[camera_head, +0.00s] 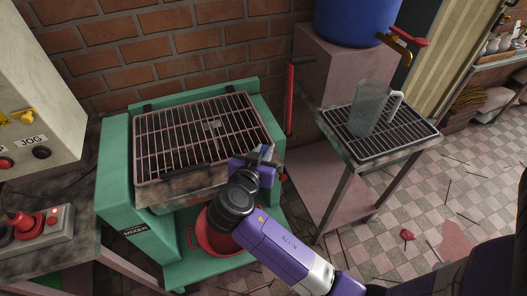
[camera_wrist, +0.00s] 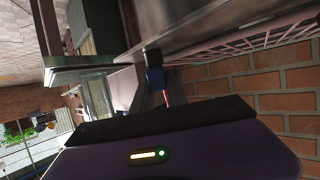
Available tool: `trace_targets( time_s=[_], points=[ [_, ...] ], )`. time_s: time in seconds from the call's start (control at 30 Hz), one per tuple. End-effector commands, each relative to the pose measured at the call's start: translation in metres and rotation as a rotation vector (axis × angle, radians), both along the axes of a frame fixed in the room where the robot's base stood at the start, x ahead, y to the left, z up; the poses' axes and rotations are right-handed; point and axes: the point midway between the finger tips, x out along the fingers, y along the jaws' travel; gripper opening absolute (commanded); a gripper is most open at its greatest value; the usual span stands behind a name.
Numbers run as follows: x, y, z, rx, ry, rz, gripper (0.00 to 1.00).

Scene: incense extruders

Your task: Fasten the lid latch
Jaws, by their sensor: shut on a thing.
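The green mixer (camera_head: 115,175) stands against the brick wall with its wire-grid lid (camera_head: 190,130) lying down over the top. My gripper (camera_head: 267,154) is at the lid's front right corner, shut on a small part there that I take to be the lid latch. My gripper and wrist hide most of this part, so its position cannot be told. In the wrist view, the lid's grid and metal rim (camera_wrist: 240,45) run across the upper right. A dark blue block (camera_wrist: 154,72) shows beside the rim, with a thin red piece below it.
A red lever (camera_head: 290,95) stands upright right of the mixer. A red pot (camera_head: 205,235) sits under the lid, behind my arm. A rack table (camera_head: 405,140) with a clear jug (camera_head: 368,110) is at the right, below a blue barrel (camera_head: 350,20). Control boxes stand left.

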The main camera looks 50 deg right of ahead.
Motion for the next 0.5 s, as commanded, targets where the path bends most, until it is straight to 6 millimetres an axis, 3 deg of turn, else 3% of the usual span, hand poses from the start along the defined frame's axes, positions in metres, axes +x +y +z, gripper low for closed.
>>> trace_targets(
  time_s=[0.5],
  points=[
    [-0.0024,-0.0006,0.0011,0.000,0.002,0.292,0.00]
  ],
)
